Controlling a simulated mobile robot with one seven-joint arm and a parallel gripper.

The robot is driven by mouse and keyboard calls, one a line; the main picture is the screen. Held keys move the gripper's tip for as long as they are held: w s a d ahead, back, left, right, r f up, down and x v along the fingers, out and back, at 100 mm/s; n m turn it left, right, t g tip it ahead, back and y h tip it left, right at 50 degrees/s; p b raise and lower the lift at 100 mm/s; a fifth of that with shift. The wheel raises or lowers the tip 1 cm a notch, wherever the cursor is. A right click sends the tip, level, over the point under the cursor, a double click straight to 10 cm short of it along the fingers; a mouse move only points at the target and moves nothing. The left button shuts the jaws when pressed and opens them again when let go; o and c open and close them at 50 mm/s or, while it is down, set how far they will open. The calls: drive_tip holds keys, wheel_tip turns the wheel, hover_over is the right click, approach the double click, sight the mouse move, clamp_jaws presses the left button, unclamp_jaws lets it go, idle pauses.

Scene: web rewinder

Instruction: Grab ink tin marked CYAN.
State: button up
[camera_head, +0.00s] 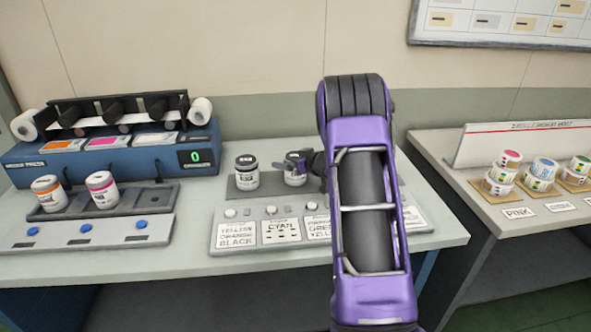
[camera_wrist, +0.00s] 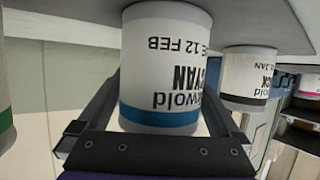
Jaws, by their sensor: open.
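The ink tin marked CYAN (camera_wrist: 160,40) is a white tin with a blue band, upside down in the wrist view. My gripper (camera_wrist: 162,98) is open, with one finger on each side of this tin; I cannot tell whether either finger touches it. In the head view the tin (camera_head: 295,179) stands on a dark grey stand (camera_head: 233,188), partly covered by my gripper (camera_head: 294,161).
A tin marked BLACK (camera_head: 246,176) stands close by to the left, and in the wrist view (camera_wrist: 248,72) to the right. A green-banded tin (camera_wrist: 4,110) shows at that view's left edge. Labelled panels (camera_head: 281,231) lie in front. A blue machine (camera_head: 120,162) stands left.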

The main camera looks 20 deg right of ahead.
drive_tip(key=shift+r, duration=0.15)
clamp_jaws()
